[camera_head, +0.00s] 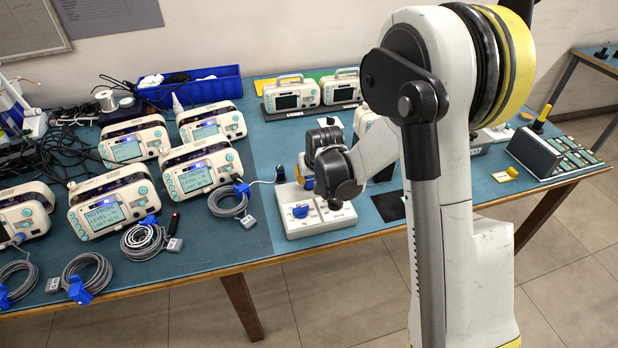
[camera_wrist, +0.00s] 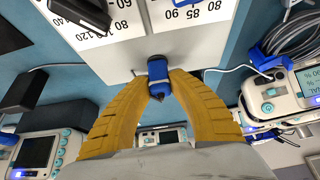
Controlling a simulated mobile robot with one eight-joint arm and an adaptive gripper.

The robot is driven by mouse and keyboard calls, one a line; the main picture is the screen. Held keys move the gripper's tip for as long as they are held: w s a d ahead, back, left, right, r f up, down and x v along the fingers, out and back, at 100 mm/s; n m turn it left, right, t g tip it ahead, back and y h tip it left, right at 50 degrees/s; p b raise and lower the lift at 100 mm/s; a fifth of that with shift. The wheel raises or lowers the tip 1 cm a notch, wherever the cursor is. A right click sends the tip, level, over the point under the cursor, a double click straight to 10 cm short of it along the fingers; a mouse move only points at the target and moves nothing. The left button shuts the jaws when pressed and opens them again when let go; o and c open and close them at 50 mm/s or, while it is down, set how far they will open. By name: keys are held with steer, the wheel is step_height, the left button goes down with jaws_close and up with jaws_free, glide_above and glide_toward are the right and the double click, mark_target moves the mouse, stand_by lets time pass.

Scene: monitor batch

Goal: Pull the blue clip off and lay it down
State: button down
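The blue clip (camera_wrist: 158,70) is in the middle of the wrist view, at the edge of a white box (camera_wrist: 120,58) with printed numbers. A small dark tip shows at its near end. The yellow fingers of my gripper (camera_wrist: 159,77) close in on it from both sides and appear to touch it. In the head view a bit of blue, likely the clip (camera_head: 308,184), shows at the back of the white box (camera_head: 312,227). My gripper is mostly hidden there behind my arm. How the clip sits on the box is hidden.
Several monitors (camera_head: 99,205) with coiled grey cables stand left of the box. A black post (camera_head: 280,173) stands just left of it. A blue bin (camera_head: 190,88) is at the back. A thin pale cable (camera_wrist: 225,69) runs right in the wrist view. The table front (camera_head: 250,255) has some bare room.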

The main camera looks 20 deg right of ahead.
steer(key=shift+r, duration=0.15)
steer(key=shift+r+p, duration=2.2)
steer(key=shift+r, duration=1)
